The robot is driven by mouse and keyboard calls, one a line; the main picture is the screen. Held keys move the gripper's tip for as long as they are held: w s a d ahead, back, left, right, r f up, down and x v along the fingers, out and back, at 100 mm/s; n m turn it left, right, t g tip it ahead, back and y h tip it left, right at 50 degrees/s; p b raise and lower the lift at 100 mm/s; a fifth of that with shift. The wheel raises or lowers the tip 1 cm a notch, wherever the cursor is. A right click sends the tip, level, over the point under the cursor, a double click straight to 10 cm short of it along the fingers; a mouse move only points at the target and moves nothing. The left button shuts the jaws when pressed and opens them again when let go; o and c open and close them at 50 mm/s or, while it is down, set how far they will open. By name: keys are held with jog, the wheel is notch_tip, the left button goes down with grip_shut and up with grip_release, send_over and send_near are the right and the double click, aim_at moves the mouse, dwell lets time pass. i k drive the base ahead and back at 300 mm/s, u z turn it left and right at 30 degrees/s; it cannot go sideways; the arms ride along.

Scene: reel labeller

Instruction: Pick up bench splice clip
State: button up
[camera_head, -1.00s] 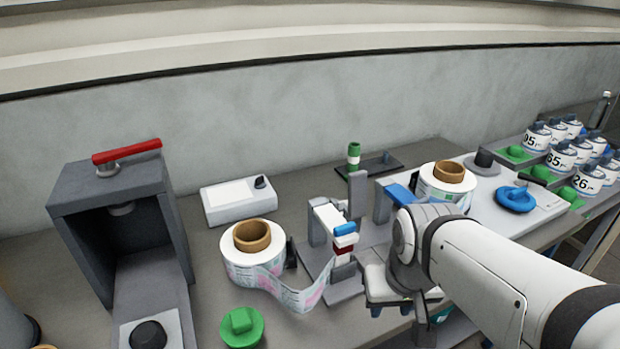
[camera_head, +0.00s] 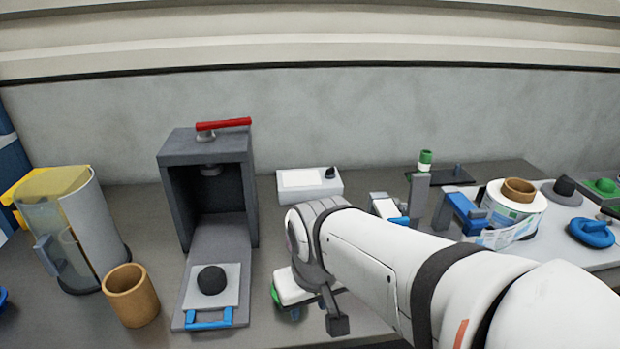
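I cannot tell for sure which thing is the bench splice clip. A small blue bracket-like piece (camera_head: 209,319) lies at the front edge of the grey press's tray. Other blue parts (camera_head: 466,212) sit on the labeller at right. My gripper (camera_head: 312,308) is low over the bench front, right of the press tray, pointing down. One dark finger shows. A green piece (camera_head: 275,296) peeks out beside and below the gripper, and most of it is hidden. The finger gap is not clear. My arm hides the bench behind it and part of the labeller.
The grey press (camera_head: 208,185) with a red handle stands left of my gripper. A cardboard core (camera_head: 131,296) and a clear-fronted canister (camera_head: 75,230) stand farther left. A white box (camera_head: 310,184) sits behind my arm. A label roll (camera_head: 516,206) is at right.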

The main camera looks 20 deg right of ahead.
aim_at(397, 203)
jog(key=u, duration=0.15)
jog(key=k, duration=1.4)
jog(key=z, duration=0.55)
jog(key=i, duration=0.95)
